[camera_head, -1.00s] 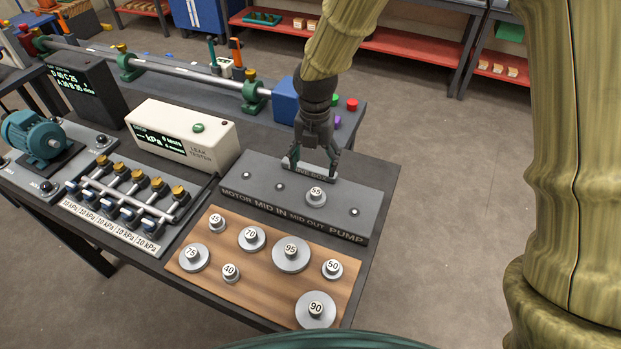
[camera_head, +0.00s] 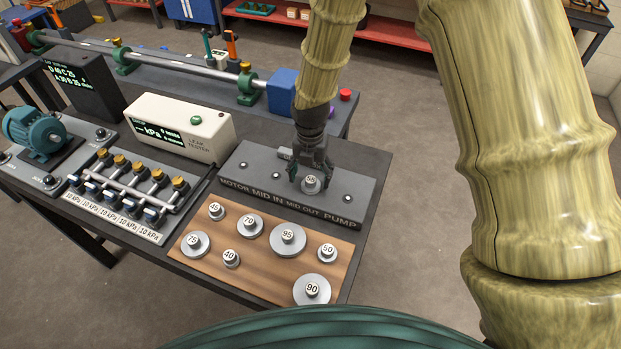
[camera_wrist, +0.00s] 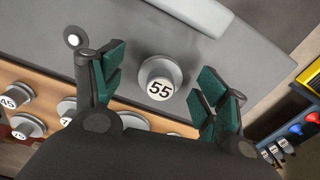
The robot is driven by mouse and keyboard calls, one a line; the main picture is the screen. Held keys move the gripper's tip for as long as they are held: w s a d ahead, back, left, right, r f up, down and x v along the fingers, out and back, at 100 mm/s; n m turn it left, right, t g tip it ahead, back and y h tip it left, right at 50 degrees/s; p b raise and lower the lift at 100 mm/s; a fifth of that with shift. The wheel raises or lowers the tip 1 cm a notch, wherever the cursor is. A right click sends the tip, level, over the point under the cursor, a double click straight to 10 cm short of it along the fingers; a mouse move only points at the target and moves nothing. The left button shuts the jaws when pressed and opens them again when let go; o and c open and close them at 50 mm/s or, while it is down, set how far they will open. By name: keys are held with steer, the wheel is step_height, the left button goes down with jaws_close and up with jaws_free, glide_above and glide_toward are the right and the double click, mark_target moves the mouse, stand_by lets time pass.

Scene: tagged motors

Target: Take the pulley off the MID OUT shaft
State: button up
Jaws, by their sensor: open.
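The pulley marked 55 (camera_wrist: 160,80) sits on the MID OUT shaft of the grey drive box (camera_head: 352,187). In the head view the 55 pulley (camera_head: 311,184) shows just below my gripper (camera_head: 310,176). In the wrist view my gripper (camera_wrist: 163,92) is open, with one green-padded finger on each side of the pulley and a gap to both. The pulley stands a little further out than the middle of the finger gap. I cannot tell exactly how high the fingertips are above the box.
A wooden board (camera_head: 190,265) in front of the box holds several numbered pulleys, such as the 95 pulley (camera_head: 287,240). Bare shafts stand on the box, one at the MOTOR label (camera_head: 243,165). The white leak tester (camera_head: 180,125) stands to the left behind.

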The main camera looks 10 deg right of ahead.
steer(key=shift+s+f, duration=0.25)
steer(key=shift+s, duration=0.05)
steer(key=shift+s+a, duration=0.1)
steer(key=shift+s, duration=0.65)
steer(key=shift+w+f, duration=0.55)
steer(key=shift+w, duration=0.1)
steer(key=shift+c, duration=1.2)
steer(key=shift+s+r, duration=0.25)
steer(key=shift+s, duration=0.1)
steer(key=c, duration=0.7)
steer(key=shift+c, duration=1.2)
steer(key=shift+w+f, duration=0.15)
